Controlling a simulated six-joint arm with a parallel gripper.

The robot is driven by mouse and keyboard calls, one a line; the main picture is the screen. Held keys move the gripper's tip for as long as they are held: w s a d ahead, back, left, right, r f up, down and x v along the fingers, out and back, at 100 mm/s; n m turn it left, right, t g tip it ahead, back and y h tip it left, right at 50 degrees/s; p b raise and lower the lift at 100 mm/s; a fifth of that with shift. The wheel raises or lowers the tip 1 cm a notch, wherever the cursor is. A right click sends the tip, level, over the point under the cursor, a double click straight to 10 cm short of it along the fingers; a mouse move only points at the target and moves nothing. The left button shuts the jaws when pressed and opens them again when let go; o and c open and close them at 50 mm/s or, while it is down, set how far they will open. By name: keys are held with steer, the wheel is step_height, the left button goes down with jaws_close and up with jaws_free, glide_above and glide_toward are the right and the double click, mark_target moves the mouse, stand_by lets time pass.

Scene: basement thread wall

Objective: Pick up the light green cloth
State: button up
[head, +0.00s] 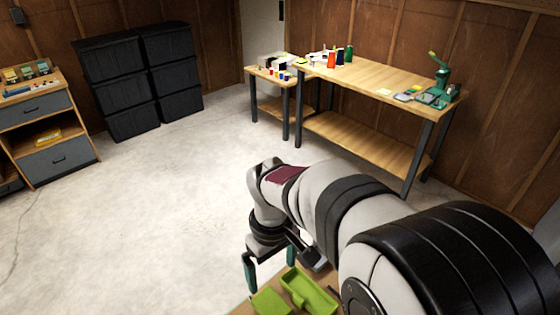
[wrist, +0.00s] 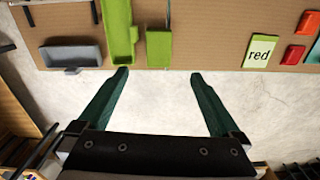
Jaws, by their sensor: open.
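A flat green square (wrist: 158,50) lies near the table edge, just ahead of the gap between my fingertips in the wrist view. It looks like the light green cloth, though its texture is too small to tell. It also shows in the head view (head: 270,302), at the bottom. My gripper (wrist: 158,75) has its two dark green fingers wide apart with nothing between them. In the head view my gripper (head: 270,278) hangs beside the table edge, pointing down. The fingertips appear short of the green square and not touching it.
A long green tray (wrist: 119,30) lies left of the square, also in the head view (head: 308,292). A grey tray (wrist: 72,56) is further left. A pale green card reading "red" (wrist: 261,51) and red blocks (wrist: 294,54) lie right. A workbench (head: 375,88) stands beyond open floor.

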mark_target(270, 303)
steer(key=shift+n, duration=0.5)
steer(key=f, duration=1.1)
steer(key=w+a+f, duration=0.1)
steer(key=f, duration=0.4)
steer(key=shift+w+f, duration=0.1)
steer(key=shift+f, duration=0.3)
steer(key=c, duration=1.3)
